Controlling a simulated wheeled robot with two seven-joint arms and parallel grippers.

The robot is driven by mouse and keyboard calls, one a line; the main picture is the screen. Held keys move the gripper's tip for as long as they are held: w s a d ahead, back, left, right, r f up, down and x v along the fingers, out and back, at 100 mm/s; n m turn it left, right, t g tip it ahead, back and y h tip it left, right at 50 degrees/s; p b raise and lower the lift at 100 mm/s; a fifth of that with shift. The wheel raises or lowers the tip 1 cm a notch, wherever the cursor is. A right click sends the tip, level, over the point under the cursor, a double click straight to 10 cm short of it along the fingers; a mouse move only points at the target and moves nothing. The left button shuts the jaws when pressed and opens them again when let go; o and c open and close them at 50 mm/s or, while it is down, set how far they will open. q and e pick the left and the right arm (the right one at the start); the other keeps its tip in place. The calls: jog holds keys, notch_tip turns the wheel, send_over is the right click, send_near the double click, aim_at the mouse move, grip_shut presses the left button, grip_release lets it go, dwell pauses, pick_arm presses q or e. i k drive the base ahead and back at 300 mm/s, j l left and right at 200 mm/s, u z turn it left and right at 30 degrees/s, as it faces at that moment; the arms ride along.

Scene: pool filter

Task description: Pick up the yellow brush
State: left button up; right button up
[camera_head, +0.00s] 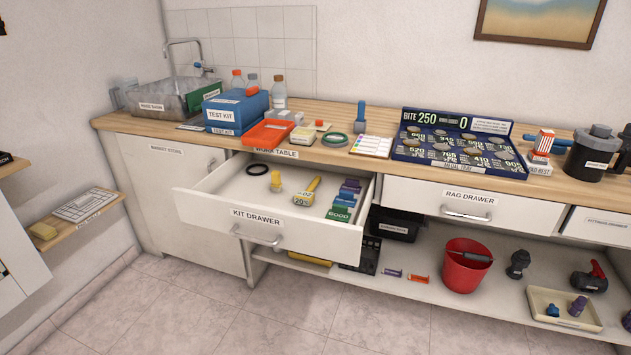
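The kit drawer (205,209) is pulled open below the worktop. In it lies a yellow long-handled item (314,184) that looks like the yellow brush. It lies at a slant, with its wide, numbered end toward the drawer front. A smaller yellow piece (276,182) stands to its left, apart from it. A black ring (257,169) lies near the back of the drawer. Several purple, blue and green pieces (342,213) line its right side. Neither of my grippers is in view.
The rag drawer (467,203) is shut. A red bucket (463,266) stands on the lower shelf. The floor in front is clear.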

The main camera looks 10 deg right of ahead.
aim_at(276, 185)
jog(key=i+j+z, duration=0.6)
jog(key=j, duration=0.3)
jog(key=i+j+z, duration=0.3)
jog(key=j, duration=0.3)
jog(key=i+j+z, duration=0.35)
jog(key=j, duration=0.25)
jog(key=i+j+z, duration=0.1)
jog(key=j+z, duration=0.2)
jog(key=j, duration=0.35)
jog(key=j+z, duration=0.3)
jog(key=j, duration=0.4)
jog(key=j+z, duration=0.3)
jog(key=j, duration=0.4)
